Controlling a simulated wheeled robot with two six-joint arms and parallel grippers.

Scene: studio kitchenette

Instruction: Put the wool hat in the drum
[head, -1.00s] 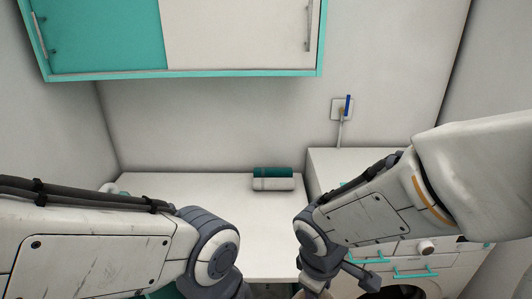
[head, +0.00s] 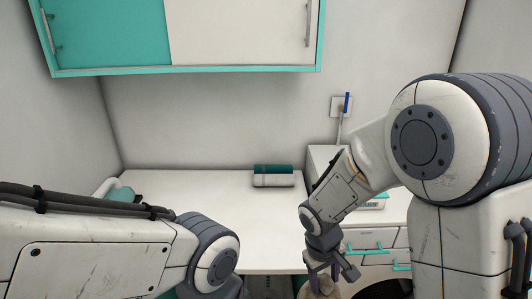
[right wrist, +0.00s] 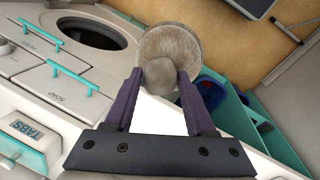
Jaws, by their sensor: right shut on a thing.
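The wool hat (right wrist: 172,48) is a round grey-beige knit with a pompom, in the upper middle of the right wrist view. My right gripper (right wrist: 160,78) is shut on it at the pompom, between the two fingertips. In the head view the hat (head: 318,291) shows only partly at the bottom edge, under the right gripper (head: 330,272). The drum (right wrist: 92,34) is a dark round opening in the white machine front, left of the hat and apart from it. My left arm is at the lower left of the head view; its jaws are out of view.
A white front with a teal-handled soap drawer (right wrist: 48,88) lies near the gripper. A teal bin (right wrist: 262,122) with blue things is to the right. The white counter (head: 200,205) is mostly clear, with folded towels (head: 273,176) at the back.

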